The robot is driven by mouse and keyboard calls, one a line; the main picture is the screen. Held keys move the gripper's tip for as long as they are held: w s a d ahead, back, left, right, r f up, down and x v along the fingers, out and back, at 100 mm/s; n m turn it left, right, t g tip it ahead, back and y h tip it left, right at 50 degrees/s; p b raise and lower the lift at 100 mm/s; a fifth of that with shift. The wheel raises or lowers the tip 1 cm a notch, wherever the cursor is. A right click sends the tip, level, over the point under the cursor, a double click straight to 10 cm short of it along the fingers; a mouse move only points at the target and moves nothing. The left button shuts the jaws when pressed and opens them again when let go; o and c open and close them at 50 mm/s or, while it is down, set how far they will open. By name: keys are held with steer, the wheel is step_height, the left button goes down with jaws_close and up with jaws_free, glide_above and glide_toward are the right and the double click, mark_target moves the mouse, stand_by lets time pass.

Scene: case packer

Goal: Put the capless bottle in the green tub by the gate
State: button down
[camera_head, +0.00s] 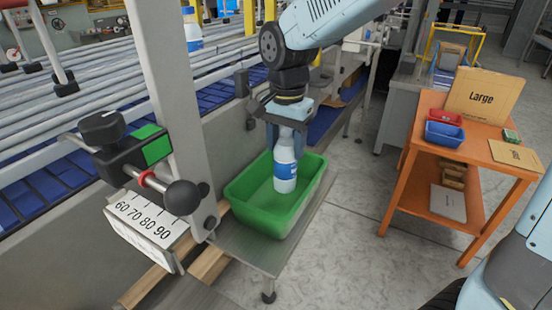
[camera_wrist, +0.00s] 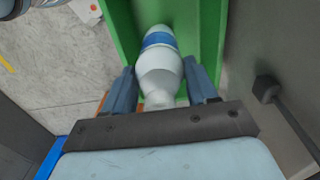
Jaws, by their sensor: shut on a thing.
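The bottle (camera_head: 285,168) is white and pale blue with a blue label band, and it hangs upright in my gripper (camera_head: 284,119). Its top is between the fingers, and I see no cap on it. The green tub (camera_head: 236,197) is on a grey stand beside the conveyor. The bottle's lower part is inside the tub's opening; I cannot tell whether it touches the floor. In the wrist view my gripper (camera_wrist: 163,92) has a finger on each side of the bottle (camera_wrist: 160,65), with the green tub (camera_wrist: 208,30) beyond it.
A conveyor (camera_head: 40,195) with blue belting and rails runs along the left. A post with a clamp and scale (camera_head: 150,222) is close in front. An orange table (camera_head: 412,150) with bins stands right.

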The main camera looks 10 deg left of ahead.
mark_target(280, 159)
steer(key=shift+w+a+f, duration=0.3)
steer(key=shift+a+f, duration=0.1)
steer(key=shift+f, duration=0.3)
steer(key=shift+w+a+f, duration=0.3)
steer(key=shift+a+f, duration=0.05)
steer(key=shift+f, duration=0.3)
step_height(280, 159, down, 3)
steer(key=shift+r, duration=0.2)
steer(key=shift+c, duration=1.6)
jaws_free()
steer(key=shift+f, duration=0.1)
step_height(280, 159, up, 12)
steer(key=shift+r, duration=0.1)
